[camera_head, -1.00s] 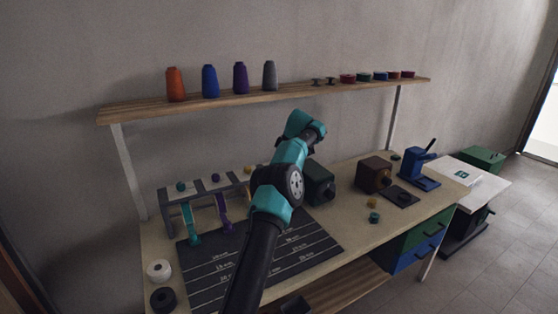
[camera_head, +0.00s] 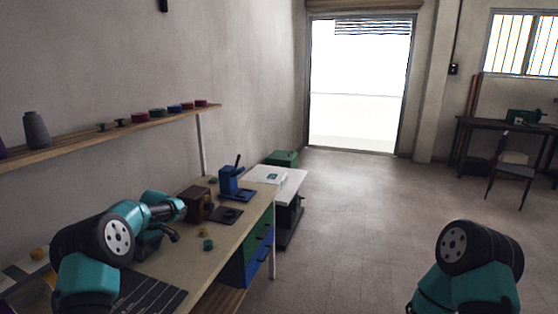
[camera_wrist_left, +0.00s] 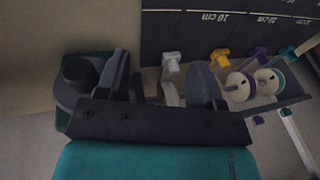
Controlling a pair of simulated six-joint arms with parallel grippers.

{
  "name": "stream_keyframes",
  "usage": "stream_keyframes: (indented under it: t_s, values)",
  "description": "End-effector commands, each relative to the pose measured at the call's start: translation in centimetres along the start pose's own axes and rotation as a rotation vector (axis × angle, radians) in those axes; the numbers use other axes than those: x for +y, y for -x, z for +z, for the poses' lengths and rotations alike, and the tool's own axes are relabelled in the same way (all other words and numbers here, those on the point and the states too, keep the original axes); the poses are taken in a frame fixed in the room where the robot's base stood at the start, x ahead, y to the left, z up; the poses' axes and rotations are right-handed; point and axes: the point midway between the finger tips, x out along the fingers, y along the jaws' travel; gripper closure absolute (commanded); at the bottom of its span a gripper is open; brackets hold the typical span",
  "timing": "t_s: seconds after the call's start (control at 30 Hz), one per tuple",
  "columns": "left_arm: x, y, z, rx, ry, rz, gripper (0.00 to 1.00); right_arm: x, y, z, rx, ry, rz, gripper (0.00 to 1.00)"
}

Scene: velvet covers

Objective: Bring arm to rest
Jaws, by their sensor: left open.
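My left arm reaches over the workbench (camera_head: 222,240) from the left in the head view. The dark green box with a black knob (camera_wrist_left: 80,74) is beside the left finger. Part of my right arm (camera_head: 470,270) shows at the lower right of the head view; its gripper is out of frame.
The dark measuring mat (camera_head: 150,296) lies on the bench. A brown box (camera_head: 197,205) and blue press (camera_head: 231,182) stand farther along. A shelf (camera_head: 100,132) with spools hangs above. Pale spools (camera_wrist_left: 240,87) show right of the fingers. Open floor (camera_head: 350,215) lies right of the bench.

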Motion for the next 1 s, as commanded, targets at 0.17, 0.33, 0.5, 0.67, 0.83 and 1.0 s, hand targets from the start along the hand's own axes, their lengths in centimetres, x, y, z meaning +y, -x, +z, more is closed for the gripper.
stream_keyframes:
  t_s: [0.17,0.33,0.5,0.67,0.83,1.0]
  values:
    - [2.4,-2.0,9.5,-0.034,-0.386,0.02,0.39,0.0,0.0,0.0,0.0,0.0,0.0,0.57]
    - [2.7,-3.8,17.3,-0.064,-0.699,0.04,0.39,0.0,0.0,0.0,0.0,0.0,0.0,0.57]
    - [1.8,-5.2,23.4,-0.091,-0.941,0.057,0.39,0.0,0.0,0.0,0.0,0.0,0.0,0.57]
    - [0.2,-8.3,27.7,-0.15,-1.078,0.124,0.39,0.0,0.0,0.0,0.0,0.0,0.0,0.57]
    - [-1.7,-12.6,31.4,-0.226,-1.123,0.248,0.39,0.0,0.0,0.0,0.0,0.0,0.0,0.57]
    - [-4.9,-16.8,35.5,-0.287,-1.138,0.394,0.39,0.0,0.0,0.0,0.0,0.0,0.0,0.57]
